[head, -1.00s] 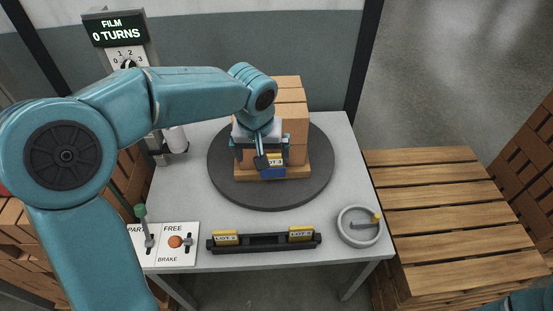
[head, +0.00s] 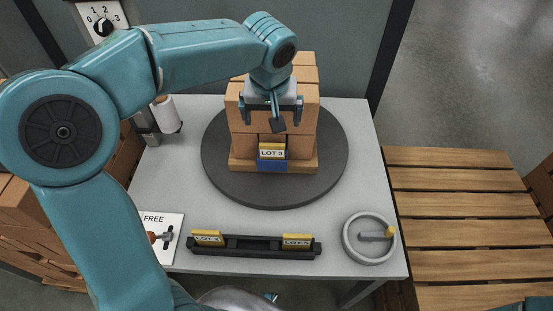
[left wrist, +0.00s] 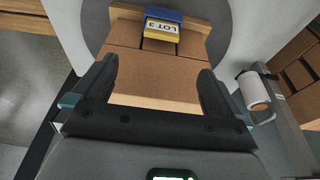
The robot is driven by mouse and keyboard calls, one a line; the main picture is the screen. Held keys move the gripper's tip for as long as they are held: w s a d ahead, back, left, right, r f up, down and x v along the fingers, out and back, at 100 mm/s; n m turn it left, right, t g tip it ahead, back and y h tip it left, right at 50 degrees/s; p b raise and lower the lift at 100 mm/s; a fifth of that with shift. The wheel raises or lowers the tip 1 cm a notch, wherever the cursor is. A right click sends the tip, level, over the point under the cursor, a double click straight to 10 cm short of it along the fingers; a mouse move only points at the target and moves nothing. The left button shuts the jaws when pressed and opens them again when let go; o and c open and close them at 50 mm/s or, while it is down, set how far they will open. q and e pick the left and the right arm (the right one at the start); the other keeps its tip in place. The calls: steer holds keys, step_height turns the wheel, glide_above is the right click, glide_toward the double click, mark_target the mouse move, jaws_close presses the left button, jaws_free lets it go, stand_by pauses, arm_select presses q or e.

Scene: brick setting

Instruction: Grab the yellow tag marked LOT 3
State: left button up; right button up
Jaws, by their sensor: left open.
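The yellow tag marked LOT 3 (head: 272,150) stands in a blue holder (head: 272,166) at the front of a brick stack (head: 304,118) on a wooden pallet. My left gripper (head: 273,112) is open and empty, above and behind the tag in the head view, over the bricks. In the left wrist view its two fingers (left wrist: 158,70) stand apart with bricks between them, and the tag lies beyond their tips. My right gripper is not in view.
The stack stands on a round dark turntable (head: 223,179) on a grey table (head: 370,180). A black rack (head: 252,251) with two other yellow tags (head: 208,238) (head: 296,241) lies in front. A handwheel (head: 369,238) is right. A white roll (head: 165,114) stands left.

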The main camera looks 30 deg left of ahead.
arm_select(q)
glide_toward(272, 147)
steer(key=x, duration=0.5)
steer(key=shift+w+d+f, duration=0.1)
steer(key=x, duration=0.5)
steer(key=shift+f, duration=0.25)
steer(key=shift+r, duration=0.1)
steer(key=c, duration=1)
